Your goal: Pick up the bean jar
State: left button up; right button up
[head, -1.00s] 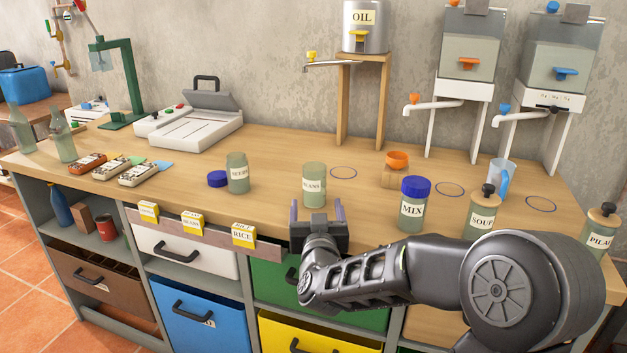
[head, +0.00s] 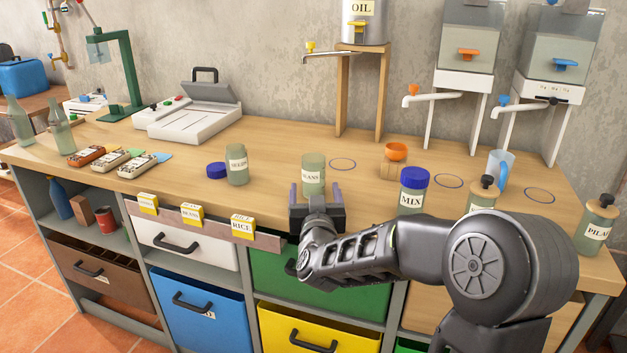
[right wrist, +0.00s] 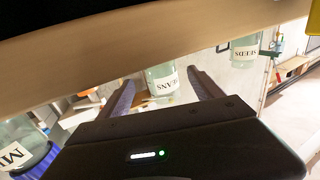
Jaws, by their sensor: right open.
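The bean jar (head: 313,176) is a pale green jar with a white label reading BEANS, upright near the front edge of the wooden bench. My right gripper (head: 317,194) is open just in front of it, its two fingers pointing at the jar, one toward each side. In the right wrist view the bean jar (right wrist: 161,82) shows beyond and between the open fingers of the right gripper (right wrist: 163,95). The gripper does not hold it; I cannot tell how small the gap is. My left gripper is not in view.
The seeds jar (head: 237,166) and a blue lid (head: 217,170) stand to the left. The MIX jar (head: 412,192), with a blue lid, stands to the right. The bench (head: 275,145) is clear behind the bean jar. Drawers lie below the front edge.

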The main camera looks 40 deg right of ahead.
aim_at(314, 183)
jog(key=x, duration=0.5)
jog(key=shift+s, duration=0.1)
jog(key=shift+c, duration=0.2)
grip_shut()
dwell(0.9)
